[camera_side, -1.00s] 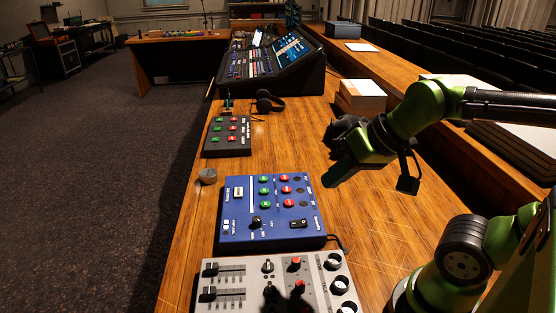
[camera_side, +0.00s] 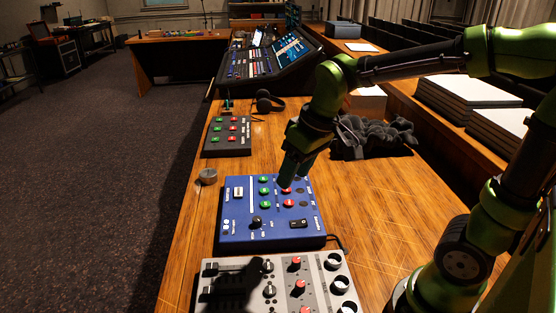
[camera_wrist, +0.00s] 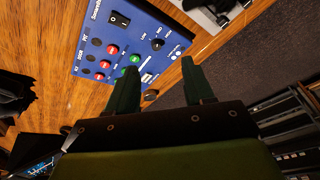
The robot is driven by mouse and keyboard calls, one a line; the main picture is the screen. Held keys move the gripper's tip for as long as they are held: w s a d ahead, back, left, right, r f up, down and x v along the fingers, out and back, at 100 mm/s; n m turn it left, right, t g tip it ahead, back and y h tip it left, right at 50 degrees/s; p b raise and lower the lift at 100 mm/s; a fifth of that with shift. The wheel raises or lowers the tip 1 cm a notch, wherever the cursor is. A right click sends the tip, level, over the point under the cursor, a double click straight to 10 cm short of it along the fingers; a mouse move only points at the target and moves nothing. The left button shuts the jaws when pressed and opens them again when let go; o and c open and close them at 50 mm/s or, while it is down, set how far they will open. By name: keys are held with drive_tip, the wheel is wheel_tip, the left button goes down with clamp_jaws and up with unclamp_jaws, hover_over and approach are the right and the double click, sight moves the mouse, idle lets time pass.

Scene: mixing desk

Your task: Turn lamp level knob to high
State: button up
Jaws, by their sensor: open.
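The blue control box (camera_side: 232,205) lies on the wooden desk with green and red buttons, a black rocker switch and one black rotary knob (camera_side: 256,222). This knob, likely the lamp level knob, is at the box's near side. In the wrist view the blue box (camera_wrist: 135,22) shows upside down, with the knob (camera_wrist: 157,44) beyond the fingertips. Its exact setting is too small to read. My gripper (camera_side: 290,182) hangs over the box's far right part, above the red buttons, apart from the knob. In the wrist view my gripper (camera_wrist: 158,78) is open, with nothing between its fingers.
A grey mixer (camera_side: 320,290) with sliders and knobs sits nearest. A dark button box (camera_side: 228,137), a small grey round knob-like object (camera_side: 208,176) and headphones (camera_side: 265,102) lie farther back. A crumpled dark cloth (camera_side: 370,138) lies right. The desk right of the blue box is clear.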

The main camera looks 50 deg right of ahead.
sight(257, 218)
drive_tip(key=w+f+n+g+h, duration=0.1)
drive_tip(key=w+f+n+g, duration=0.15)
drive_tip(key=w+n, duration=0.9)
drive_tip(key=shift+n+g, duration=0.25)
drive_tip(key=shift+n, duration=0.3)
drive_tip(key=f, duration=1.5)
drive_tip(key=shift+s+a+f, duration=0.15)
drive_tip(key=shift+s+f, duration=0.05)
clamp_jaws()
